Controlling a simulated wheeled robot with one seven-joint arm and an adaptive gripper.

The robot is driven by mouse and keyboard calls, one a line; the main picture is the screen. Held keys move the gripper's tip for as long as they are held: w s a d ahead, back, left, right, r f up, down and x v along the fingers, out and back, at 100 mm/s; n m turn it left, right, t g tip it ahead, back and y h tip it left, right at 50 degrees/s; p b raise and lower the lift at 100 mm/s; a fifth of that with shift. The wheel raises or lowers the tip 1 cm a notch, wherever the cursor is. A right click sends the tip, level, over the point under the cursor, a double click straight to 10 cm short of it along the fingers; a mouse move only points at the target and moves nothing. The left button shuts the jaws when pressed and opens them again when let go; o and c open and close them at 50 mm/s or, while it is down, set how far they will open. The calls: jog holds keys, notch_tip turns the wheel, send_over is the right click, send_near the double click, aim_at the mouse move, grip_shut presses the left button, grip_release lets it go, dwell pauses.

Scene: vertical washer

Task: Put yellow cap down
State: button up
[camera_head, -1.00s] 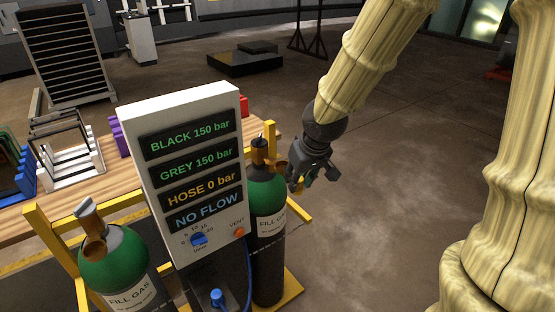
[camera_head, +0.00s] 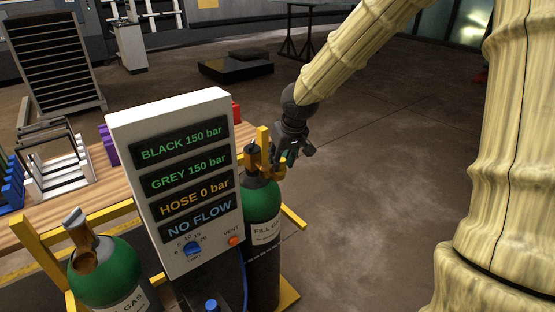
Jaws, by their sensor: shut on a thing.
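My gripper (camera_head: 294,155) is dark grey and hangs from the arm beside the valve of the right gas cylinder. It is shut on a small yellow thing, taken to be the yellow cap. The cap is mostly hidden by the fingers. The right cylinder (camera_head: 262,203) has a green shoulder, a black body and a brass valve (camera_head: 252,160). The gripper overlaps the side of this valve in the picture, and I cannot tell if they touch.
A white panel (camera_head: 170,102) reads black 150 bar, grey 150 bar, hose 0 bar, no flow. A left green cylinder (camera_head: 108,268) stands in the yellow frame (camera_head: 42,254). A wooden bench (camera_head: 60,203) lies behind. The floor (camera_head: 380,170) to the right is clear.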

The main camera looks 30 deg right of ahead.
aim_at(285, 161)
jog(key=shift+w+d+f+p, duration=0.1)
jog(key=shift+w+d+p, duration=0.15)
jog(key=shift+w, duration=0.4)
jog(key=shift+w+d+f+p, duration=0.1)
jog(key=shift+w+d+p, duration=0.1)
jog(key=shift+w, duration=0.5)
jog(key=shift+w+d+f+p, duration=0.1)
jog(key=shift+w+d+p, duration=0.15)
jog(key=shift+w, duration=0.4)
jog(key=shift+f+p, duration=0.3)
jog(key=shift+f, duration=1.3)
jog(key=o, duration=1)
jog(key=shift+b+v, duration=0.75)
jog(key=shift+v, duration=5.25)
jog(key=shift+s+f, duration=0.1)
